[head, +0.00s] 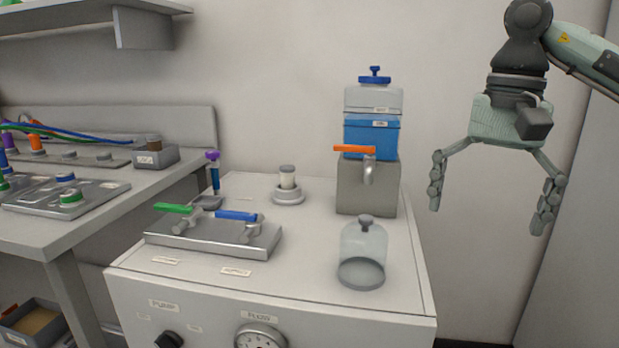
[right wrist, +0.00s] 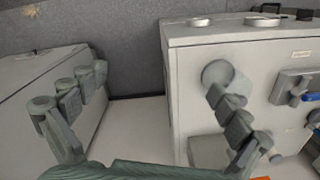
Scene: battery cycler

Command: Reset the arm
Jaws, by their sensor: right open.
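My right gripper (head: 492,208) hangs at the upper right of the head view, fingers pointing down and spread wide. It is open and empty, in the air to the right of the white cabinet and apart from it. In the right wrist view its two fingers (right wrist: 165,98) are apart with nothing between them. My left gripper does not show in either view.
A white cabinet (head: 305,212) carries a blue-filled tank (head: 372,135) with an orange-handled tap (head: 354,149), a glass bell jar (head: 363,245), and a metal plate (head: 205,240) with green and blue handles. A side bench (head: 125,195) stands left. Space right of the cabinet is clear.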

